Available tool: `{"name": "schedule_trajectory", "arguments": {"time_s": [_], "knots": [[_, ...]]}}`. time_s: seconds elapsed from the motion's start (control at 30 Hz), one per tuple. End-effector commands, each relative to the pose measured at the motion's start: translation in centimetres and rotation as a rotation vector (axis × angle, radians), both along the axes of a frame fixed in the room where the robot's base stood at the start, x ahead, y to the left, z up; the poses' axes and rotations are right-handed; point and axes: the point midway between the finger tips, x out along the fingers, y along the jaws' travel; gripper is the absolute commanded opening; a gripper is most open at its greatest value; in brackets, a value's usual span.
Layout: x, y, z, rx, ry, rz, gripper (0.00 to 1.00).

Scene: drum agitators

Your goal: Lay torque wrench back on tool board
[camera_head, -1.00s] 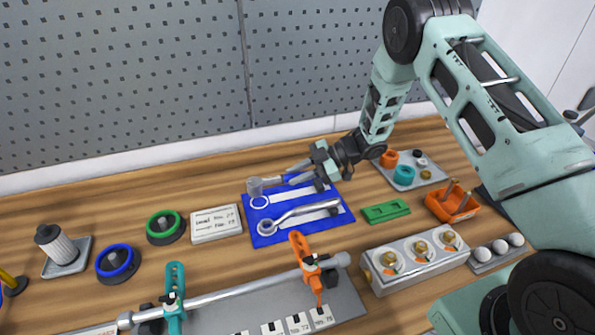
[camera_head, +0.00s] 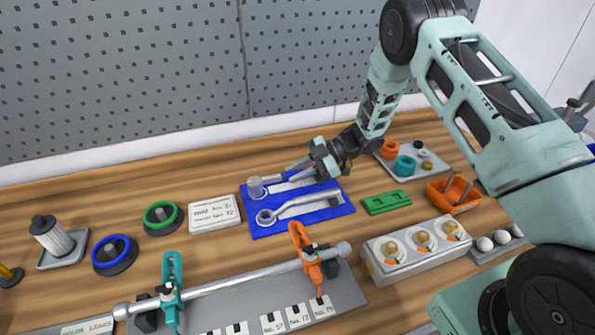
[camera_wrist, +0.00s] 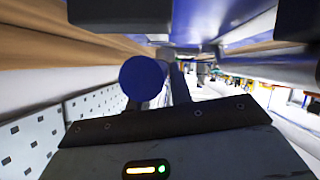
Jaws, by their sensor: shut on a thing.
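The torque wrench (camera_head: 256,187) has a grey cylindrical head and a blue grip. My gripper (camera_head: 322,160) is shut on it near its right end, at the back of the blue tool board (camera_head: 258,231). The wrench lies over or just above the rear white outline on the board. I cannot tell whether it touches. In the wrist view, a round blue end (camera_wrist: 142,78), likely the wrench handle's, shows close to the jaws. The fingertips and part of the handle are hidden.
A ring spanner (camera_head: 298,205) lies on the front of the board. A white label block (camera_head: 214,213) stands left and a green piece (camera_head: 386,203) right. A grey tray (camera_head: 412,172) of small parts is behind right. A clamped rod (camera_head: 230,285) lies in front.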

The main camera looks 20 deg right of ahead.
Motion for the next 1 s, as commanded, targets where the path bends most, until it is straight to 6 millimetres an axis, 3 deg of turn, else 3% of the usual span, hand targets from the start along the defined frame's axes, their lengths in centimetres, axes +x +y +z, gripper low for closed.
{"name": "schedule_trajectory", "arguments": {"time_s": [1.0], "knots": [[0.83, -0.6, 0.09, 0.002, -0.002, -0.001, 0.0]]}}
